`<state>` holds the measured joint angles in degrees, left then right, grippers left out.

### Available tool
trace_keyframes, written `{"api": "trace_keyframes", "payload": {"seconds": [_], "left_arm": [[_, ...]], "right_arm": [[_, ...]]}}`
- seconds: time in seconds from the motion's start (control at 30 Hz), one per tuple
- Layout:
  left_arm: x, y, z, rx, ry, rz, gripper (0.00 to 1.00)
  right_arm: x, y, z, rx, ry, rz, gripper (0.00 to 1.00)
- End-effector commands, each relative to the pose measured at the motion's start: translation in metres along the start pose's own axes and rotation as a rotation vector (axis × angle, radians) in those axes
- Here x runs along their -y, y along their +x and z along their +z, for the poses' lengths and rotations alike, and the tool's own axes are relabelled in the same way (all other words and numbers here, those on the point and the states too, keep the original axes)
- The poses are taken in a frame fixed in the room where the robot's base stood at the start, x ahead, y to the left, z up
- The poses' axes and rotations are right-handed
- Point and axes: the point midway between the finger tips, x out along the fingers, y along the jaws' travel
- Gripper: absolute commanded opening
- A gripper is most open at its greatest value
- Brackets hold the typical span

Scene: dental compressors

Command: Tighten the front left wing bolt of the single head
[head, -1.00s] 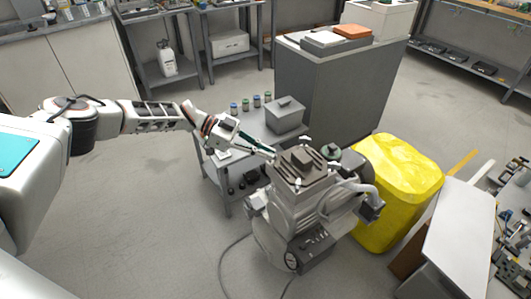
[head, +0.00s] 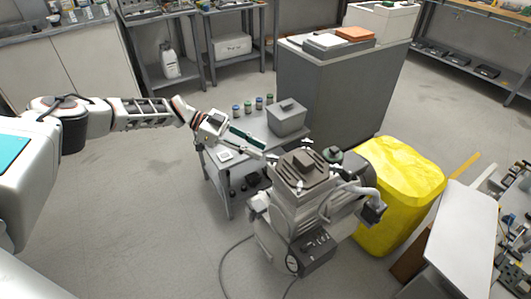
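The grey compressor (head: 285,215) stands on the floor in the middle of the head view. Its single head (head: 302,172) is on top, with small pale wing bolts around it; one wing bolt (head: 299,186) shows at the head's near edge, and another (head: 306,142) at the far edge. My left gripper (head: 270,155) reaches in from the left, its fingertips at the head's left edge. Whether the fingers touch or grip a bolt there is too small to tell. My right gripper is not in view.
A grey cart (head: 217,177) with a grey box (head: 287,118) and several small jars stands behind the compressor. A yellow covered bin (head: 400,190) is close on the right, beside a white-topped bench (head: 455,235). A hose lies on the floor. The left floor is clear.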

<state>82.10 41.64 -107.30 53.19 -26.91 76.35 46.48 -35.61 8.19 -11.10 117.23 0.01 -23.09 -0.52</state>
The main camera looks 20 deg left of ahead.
Motion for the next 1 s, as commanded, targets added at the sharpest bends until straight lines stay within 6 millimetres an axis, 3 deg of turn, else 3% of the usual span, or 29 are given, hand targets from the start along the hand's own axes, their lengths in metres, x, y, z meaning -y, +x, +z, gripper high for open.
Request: {"api": "trace_keyframes", "payload": {"seconds": [0.2, 0.4, 1.0], "left_arm": [[0.001, -0.045, -0.001, 0.0, 0.0, -0.003, 0.24], [0.001, -0.069, -0.001, -0.002, 0.001, -0.001, 0.24], [0.0, -0.076, -0.001, -0.001, 0.001, 0.0, 0.24]], "right_arm": [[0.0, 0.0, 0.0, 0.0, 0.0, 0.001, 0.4], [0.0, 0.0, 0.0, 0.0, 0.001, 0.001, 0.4], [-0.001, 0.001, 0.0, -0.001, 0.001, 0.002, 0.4]]}}
